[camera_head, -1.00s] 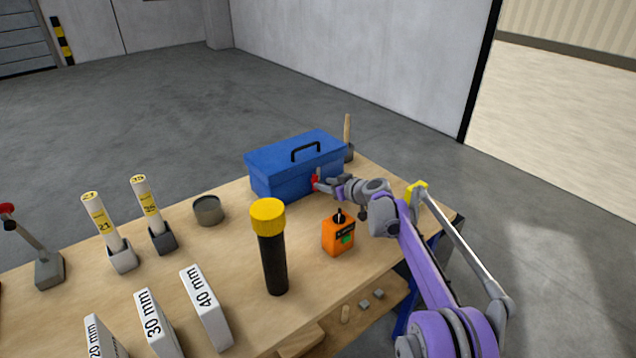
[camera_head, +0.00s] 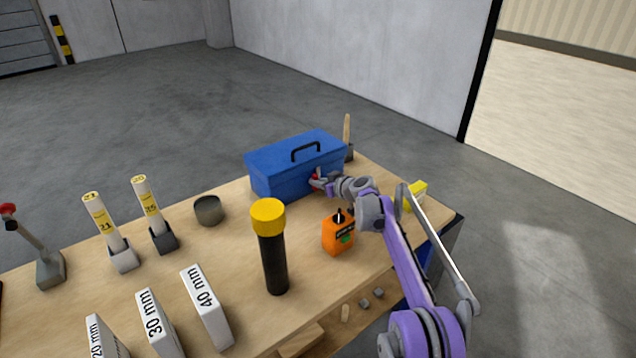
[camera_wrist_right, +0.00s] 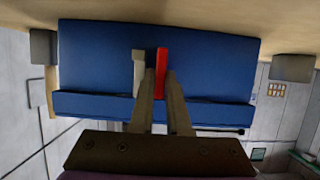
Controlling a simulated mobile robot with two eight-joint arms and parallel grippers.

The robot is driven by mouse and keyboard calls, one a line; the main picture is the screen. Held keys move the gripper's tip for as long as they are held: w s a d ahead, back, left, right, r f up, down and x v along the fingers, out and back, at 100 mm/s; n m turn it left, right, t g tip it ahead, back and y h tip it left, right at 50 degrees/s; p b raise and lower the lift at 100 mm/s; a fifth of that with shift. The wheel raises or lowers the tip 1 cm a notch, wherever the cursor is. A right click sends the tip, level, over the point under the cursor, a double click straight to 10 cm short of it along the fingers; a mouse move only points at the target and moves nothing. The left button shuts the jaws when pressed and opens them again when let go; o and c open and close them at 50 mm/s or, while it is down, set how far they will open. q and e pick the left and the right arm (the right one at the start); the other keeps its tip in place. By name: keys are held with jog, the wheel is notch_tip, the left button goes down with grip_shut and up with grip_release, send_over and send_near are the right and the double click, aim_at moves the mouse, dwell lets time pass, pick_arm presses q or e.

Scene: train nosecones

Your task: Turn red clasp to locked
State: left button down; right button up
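The blue toolbox (camera_head: 282,180) stands at the far end of the workbench, its lid down and black handle on top. The red clasp (camera_head: 315,176) is on its front face, partly hidden by my right gripper (camera_head: 321,183). In the right wrist view the red clasp (camera_wrist_right: 162,60) is a straight upright bar. A light grey piece (camera_wrist_right: 138,68) stands just left of it on the blue front. My left gripper is not in view.
An orange box (camera_head: 338,235) with a black top and a black cylinder with yellow cap (camera_head: 267,215) stand before the toolbox. A yellow block (camera_head: 416,196) sits by my right arm. A hammer-like tool with a wooden handle (camera_head: 347,130) stands behind the toolbox.

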grip_shut()
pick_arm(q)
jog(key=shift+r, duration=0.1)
pick_arm(e)
jog(key=shift+w+r+m+p, duration=0.15)
jog(key=shift+m+p, duration=0.25)
jog(key=shift+p, duration=0.4)
jog(key=m+p, duration=0.1)
jog(key=g+y+p, duration=0.1)
jog(key=p, duration=0.1)
jog(key=shift+d+m+y, duration=0.2)
jog(key=shift+m+y, duration=0.1)
jog(key=shift+m, duration=0.1)
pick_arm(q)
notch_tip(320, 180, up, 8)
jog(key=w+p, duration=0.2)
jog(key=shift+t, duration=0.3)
pick_arm(e)
jog(key=shift+w+d+f+m+g+y, duration=0.1)
jog(key=shift+f+m+g+y, duration=0.15)
jog(key=shift+m+y, duration=0.6)
jog(key=shift+m+h, duration=0.25)
